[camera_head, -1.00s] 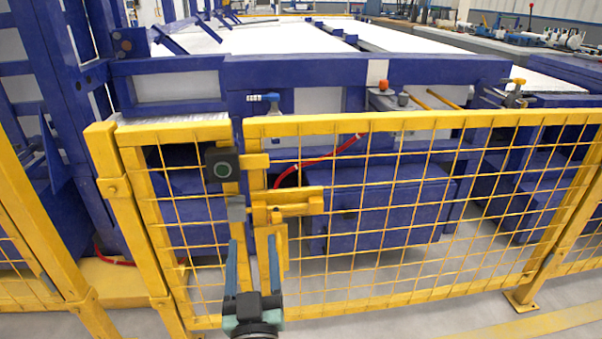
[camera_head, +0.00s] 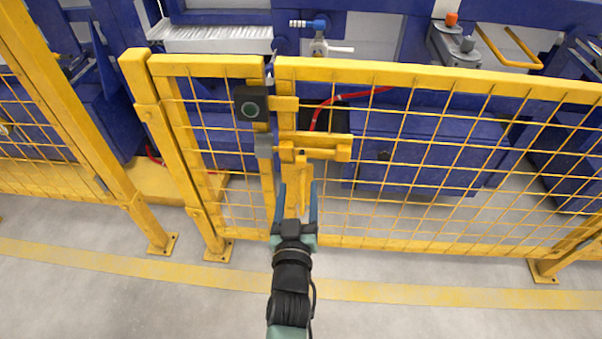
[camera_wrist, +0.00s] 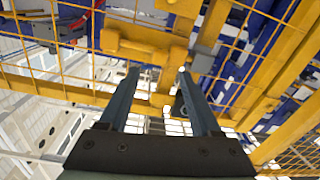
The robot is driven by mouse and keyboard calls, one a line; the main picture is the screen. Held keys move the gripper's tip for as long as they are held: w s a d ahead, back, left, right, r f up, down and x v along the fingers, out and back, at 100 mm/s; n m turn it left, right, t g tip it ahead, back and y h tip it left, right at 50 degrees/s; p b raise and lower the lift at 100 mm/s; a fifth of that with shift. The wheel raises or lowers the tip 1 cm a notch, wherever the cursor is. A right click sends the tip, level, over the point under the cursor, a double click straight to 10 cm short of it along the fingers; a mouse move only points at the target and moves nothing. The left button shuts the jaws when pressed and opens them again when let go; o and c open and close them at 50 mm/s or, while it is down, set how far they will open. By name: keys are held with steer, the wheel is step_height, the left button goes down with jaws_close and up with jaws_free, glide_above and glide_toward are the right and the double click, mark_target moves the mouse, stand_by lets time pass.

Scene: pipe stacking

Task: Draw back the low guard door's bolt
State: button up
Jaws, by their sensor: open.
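The low guard door (camera_head: 430,78) is a yellow frame with wire mesh, standing in line with the fixed panel at its left. Its yellow bolt (camera_head: 318,141) lies horizontally near the door's left edge, with a handle (camera_head: 302,170) hanging down. A grey keeper block (camera_head: 264,145) sits at the bolt's left end. My gripper (camera_head: 296,188) is open, fingers pointing at the door just below the bolt. The handle's lower part shows between the fingers in the head view. In the wrist view the bolt (camera_wrist: 145,42) appears just beyond the fingertips (camera_wrist: 158,76); contact cannot be told.
Yellow posts (camera_head: 185,165) stand at the left. Blue machinery (camera_head: 430,150) with a red hose fills the space behind the mesh. The floor in front is clear, with a yellow stripe (camera_head: 400,291).

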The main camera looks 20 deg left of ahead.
mark_target(301, 164)
steer(key=b+x, duration=0.4)
steer(key=x, duration=0.1)
steer(key=shift+w+a+f, duration=0.1)
steer(key=shift+w, duration=0.25)
steer(key=shift+w+a+b, duration=0.2)
steer(key=shift+w+b, duration=0.1)
steer(key=shift+w, duration=0.35)
jaws_close()
stand_by(0.7)
